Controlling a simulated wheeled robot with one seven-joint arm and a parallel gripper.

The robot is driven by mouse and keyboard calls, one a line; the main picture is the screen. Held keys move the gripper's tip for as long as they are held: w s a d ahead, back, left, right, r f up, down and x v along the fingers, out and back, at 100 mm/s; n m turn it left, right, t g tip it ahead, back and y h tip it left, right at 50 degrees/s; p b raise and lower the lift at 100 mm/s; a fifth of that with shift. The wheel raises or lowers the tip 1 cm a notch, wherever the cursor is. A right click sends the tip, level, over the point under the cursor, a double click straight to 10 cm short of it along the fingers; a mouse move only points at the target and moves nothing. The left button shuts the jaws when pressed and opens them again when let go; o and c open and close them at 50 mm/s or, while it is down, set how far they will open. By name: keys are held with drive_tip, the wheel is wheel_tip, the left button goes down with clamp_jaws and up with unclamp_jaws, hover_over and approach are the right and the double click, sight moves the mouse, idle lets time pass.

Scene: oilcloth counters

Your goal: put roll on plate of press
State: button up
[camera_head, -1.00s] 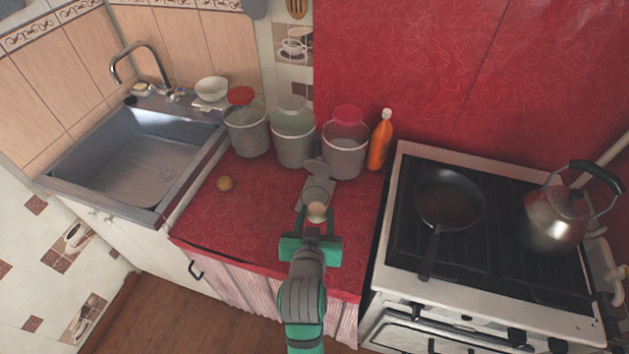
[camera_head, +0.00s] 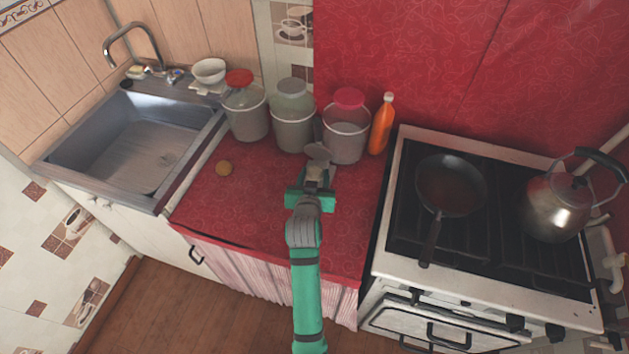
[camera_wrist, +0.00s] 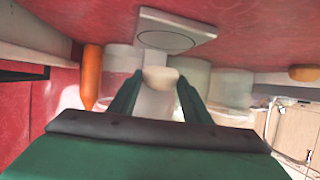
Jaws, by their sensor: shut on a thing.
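My gripper (camera_head: 316,176) is over the middle of the red counter, its fingers pointing toward the back. In the wrist view my gripper (camera_wrist: 160,88) is shut on a small pale roll (camera_wrist: 160,76) between its fingertips. The press (camera_head: 318,152) is at the fingertips in the head view, its round grey lid raised; my gripper covers most of its lower part. In the wrist view the press (camera_wrist: 203,27) shows its flat base and round plate (camera_wrist: 165,39), just beyond the roll. I cannot tell whether the roll touches the plate.
A brown round roll (camera_head: 224,168) lies alone on the counter to the left. Three lidded buckets (camera_head: 293,124) and an orange bottle (camera_head: 381,127) stand behind the press. The stove (camera_head: 393,246) with pan and kettle is to the right, the sink (camera_head: 65,150) to the left.

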drive_tip(key=shift+w+f, duration=0.45)
drive_tip(key=shift+f, duration=1.55)
drive_tip(key=shift+f, duration=0.15)
drive_tip(key=o, duration=1.1)
drive_tip(key=shift+c, duration=0.2)
